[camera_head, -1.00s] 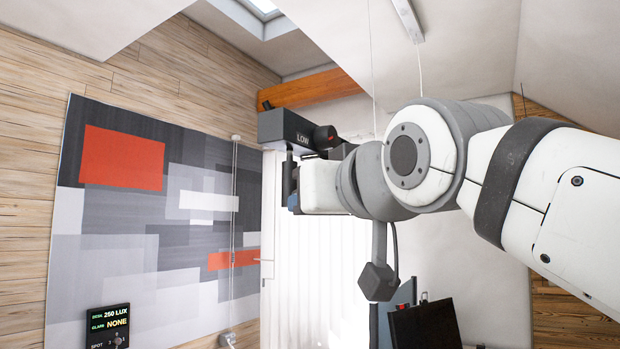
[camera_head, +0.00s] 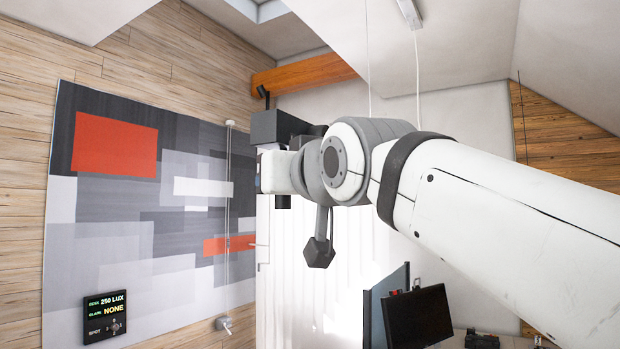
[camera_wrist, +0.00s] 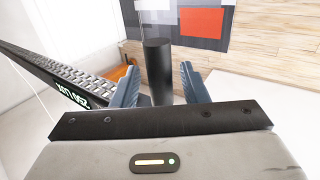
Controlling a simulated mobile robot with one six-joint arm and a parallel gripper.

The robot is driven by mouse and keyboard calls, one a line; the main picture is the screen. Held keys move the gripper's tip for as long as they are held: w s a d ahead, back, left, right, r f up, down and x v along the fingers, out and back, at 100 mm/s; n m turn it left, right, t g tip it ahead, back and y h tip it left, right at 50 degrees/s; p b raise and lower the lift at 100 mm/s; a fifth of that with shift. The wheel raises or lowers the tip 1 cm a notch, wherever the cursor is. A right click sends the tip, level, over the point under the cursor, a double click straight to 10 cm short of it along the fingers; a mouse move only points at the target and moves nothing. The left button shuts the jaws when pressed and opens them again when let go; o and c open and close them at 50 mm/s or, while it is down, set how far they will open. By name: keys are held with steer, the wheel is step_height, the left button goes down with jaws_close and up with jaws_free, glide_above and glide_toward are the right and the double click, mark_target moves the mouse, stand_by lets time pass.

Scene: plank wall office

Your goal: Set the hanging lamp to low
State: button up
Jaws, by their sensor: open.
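The dark body of the hanging lamp (camera_head: 272,126) shows in the head view above my gripper, with most of it hidden behind my arm. In the wrist view a dark slab with a pale grid pattern and green-lit characters (camera_wrist: 75,96), which appears to be the lamp, runs along the left. The small characters are hard to read. My gripper (camera_wrist: 160,88) is open, with a blue finger on each side of a dark upright cylinder (camera_wrist: 157,70). Gaps show between the cylinder and both fingers. How the cylinder joins the lamp is hidden.
A wall display (camera_head: 105,316) reads 250 LUX and NONE, with a SPOT dial. A patterned panel (camera_head: 105,235) covers the plank wall. A thin cord (camera_head: 227,190) hangs before it. An orange beam (camera_head: 310,75) is above; a black monitor (camera_head: 418,317) stands lower right.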

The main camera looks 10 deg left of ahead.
steer(key=shift+c, duration=0.6)
jaws_close()
steer(key=shift+f, duration=0.1)
step_height(320, 180, down, 31)
steer(key=b, duration=2.9)
steer(key=shift+w+a, duration=0.1)
steer(key=shift+w, duration=0.05)
steer(key=shift+c, duration=1)
jaws_free()
steer(key=o, duration=0.3)
steer(key=shift+r, duration=0.3)
